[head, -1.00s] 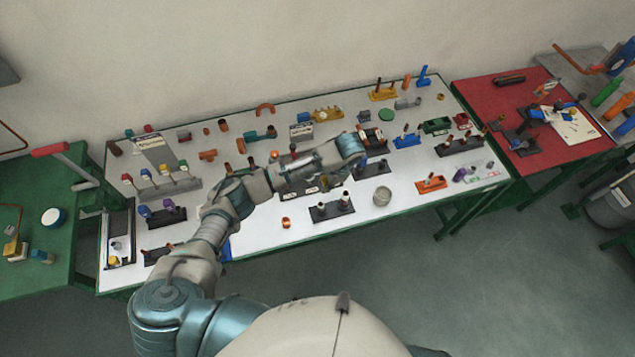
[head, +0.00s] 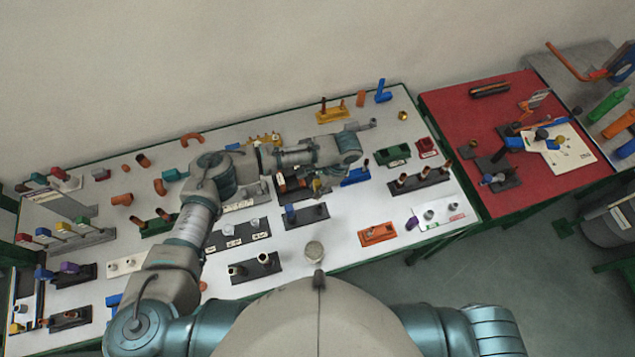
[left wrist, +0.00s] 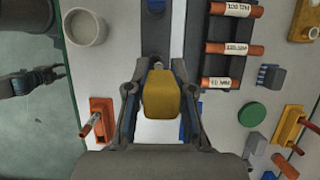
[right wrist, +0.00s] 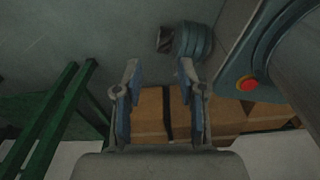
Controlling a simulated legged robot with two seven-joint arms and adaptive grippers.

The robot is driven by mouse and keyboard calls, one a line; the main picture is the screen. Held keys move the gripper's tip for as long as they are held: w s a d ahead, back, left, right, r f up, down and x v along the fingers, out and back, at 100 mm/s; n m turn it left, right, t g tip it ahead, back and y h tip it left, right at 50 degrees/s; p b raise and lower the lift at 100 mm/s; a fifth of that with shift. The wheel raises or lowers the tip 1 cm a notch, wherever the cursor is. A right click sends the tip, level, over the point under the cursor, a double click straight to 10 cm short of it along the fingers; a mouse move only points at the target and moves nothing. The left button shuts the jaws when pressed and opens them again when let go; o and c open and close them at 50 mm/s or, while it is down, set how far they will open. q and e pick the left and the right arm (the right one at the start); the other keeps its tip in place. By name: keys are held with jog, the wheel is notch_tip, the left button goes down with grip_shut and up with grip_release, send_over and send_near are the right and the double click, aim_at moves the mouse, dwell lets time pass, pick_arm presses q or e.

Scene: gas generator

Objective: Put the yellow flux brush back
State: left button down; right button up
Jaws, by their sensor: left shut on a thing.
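The yellow flux brush (left wrist: 160,96) shows as a yellow block between the fingers of my left gripper (left wrist: 160,84) in the left wrist view. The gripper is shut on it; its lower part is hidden. In the head view my left gripper (head: 322,184) hangs low over the white table. Just ahead of the brush is a dark holder (left wrist: 157,38) with a blue-handled piece (left wrist: 156,6) in it. In the head view this holder (head: 312,217) lies just nearer than the gripper. I cannot tell whether the brush touches it. My right gripper (right wrist: 160,98) is open and empty, away from the table.
A dark rack with labelled copper tubes (left wrist: 221,48) lies beside the gripper. A beige cup (head: 314,250) stands near the table's front edge, and an orange holder (head: 378,234) to its right. Below my right gripper are cardboard boxes (right wrist: 150,110) and a green frame (right wrist: 50,115).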

pick_arm(q)
jog(key=shift+d, duration=0.25)
jog(key=shift+s+d+r, duration=0.1)
jog(key=shift+s+r, duration=0.15)
jog(key=shift+s, duration=0.1)
jog(key=shift+w+p, duration=0.1)
jog(key=shift+p, duration=0.25)
notch_tip(320, 180, down, 5)
jog(key=shift+r+b, duration=0.1)
jog(key=shift+b, duration=0.55)
pick_arm(e)
jog(key=shift+s+d+f, duration=0.2)
jog(key=shift+d+f, duration=0.05)
jog(key=shift+d, duration=0.25)
jog(key=shift+a, duration=0.25)
